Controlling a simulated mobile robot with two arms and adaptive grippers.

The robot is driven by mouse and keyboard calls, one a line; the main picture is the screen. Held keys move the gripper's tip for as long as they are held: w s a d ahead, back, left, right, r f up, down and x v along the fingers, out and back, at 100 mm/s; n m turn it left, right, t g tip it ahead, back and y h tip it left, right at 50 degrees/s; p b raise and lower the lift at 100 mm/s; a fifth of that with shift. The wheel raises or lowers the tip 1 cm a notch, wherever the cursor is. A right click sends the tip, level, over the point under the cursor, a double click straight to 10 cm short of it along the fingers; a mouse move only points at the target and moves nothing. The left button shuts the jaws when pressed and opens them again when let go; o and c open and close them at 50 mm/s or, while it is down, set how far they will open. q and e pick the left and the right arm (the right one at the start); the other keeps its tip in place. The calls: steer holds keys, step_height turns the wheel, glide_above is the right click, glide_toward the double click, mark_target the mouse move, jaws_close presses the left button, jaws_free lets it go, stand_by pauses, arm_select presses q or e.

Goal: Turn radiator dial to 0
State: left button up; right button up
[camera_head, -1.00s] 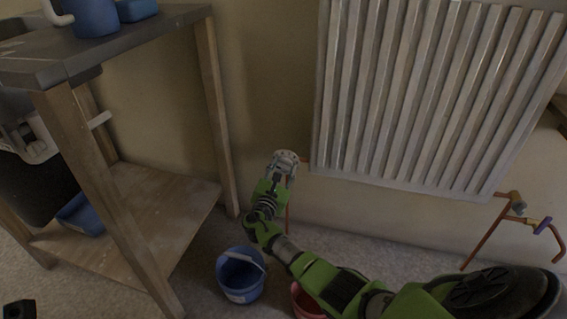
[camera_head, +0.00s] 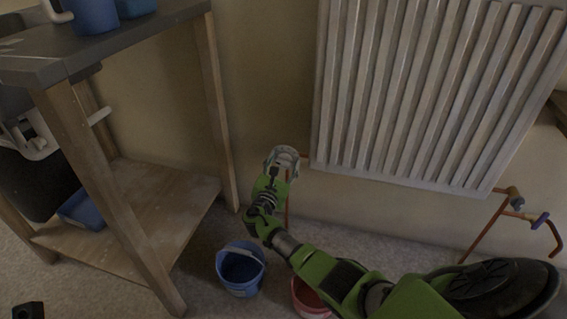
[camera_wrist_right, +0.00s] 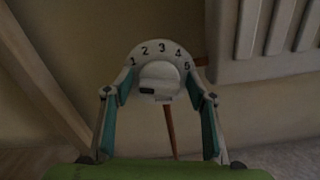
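The radiator dial (camera_wrist_right: 161,80) is a pale knob with the numbers 1 to 5 in an arc, at the top middle of the right wrist view. No 0 is readable. A small dark mark shows on its front. My right gripper (camera_wrist_right: 160,76) has its teal-padded fingers on either side of the dial; I cannot tell whether they touch it. In the head view my right gripper (camera_head: 284,160) is by the radiator's lower left corner and largely covers the dial. I cannot make out my left gripper.
The white ribbed radiator (camera_head: 420,95) hangs on the wall, with copper pipes (camera_head: 487,235) below right. A wooden workbench (camera_head: 215,110) stands at left. A blue bucket (camera_head: 240,285) and a red bucket (camera_head: 305,312) are on the floor. A small dark shape (camera_head: 28,311) at bottom left is unclear.

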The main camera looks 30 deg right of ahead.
steer(key=v, duration=1.2)
stand_by(0.3)
